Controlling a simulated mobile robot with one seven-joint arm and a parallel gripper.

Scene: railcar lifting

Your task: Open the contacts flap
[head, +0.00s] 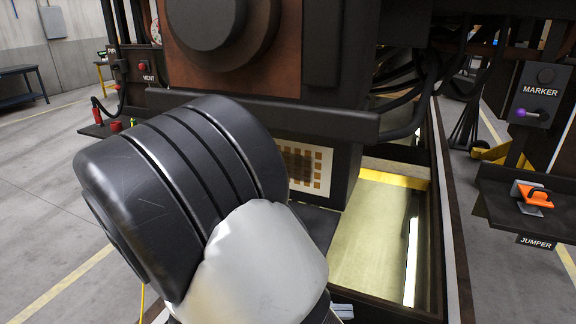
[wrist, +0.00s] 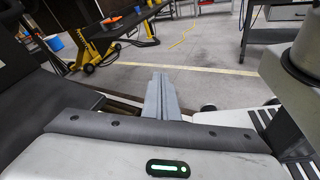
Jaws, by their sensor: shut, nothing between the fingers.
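A pale contacts panel (head: 308,168) with rows of copper-coloured squares shows on the coupler's lower box in the head view. My arm covers its left part. A dark flat plate (head: 318,222) sits just below it; I cannot tell whether this is the contacts flap. No flap is clearly seen in either view. My gripper (wrist: 163,95) shows in the wrist view, its grey fingers together and empty, with open floor beyond them. In the head view my arm hides most or all of the gripper. The contacts panel is not recognisable in the wrist view.
A lit pit (head: 375,235) with a yellow edge lies right of the coupler box. A MARKER box (head: 540,95) with a purple knob and a JUMPER shelf (head: 495,205) with an orange clamp (head: 535,196) stand at right. A VENT box (head: 145,70) stands back left.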

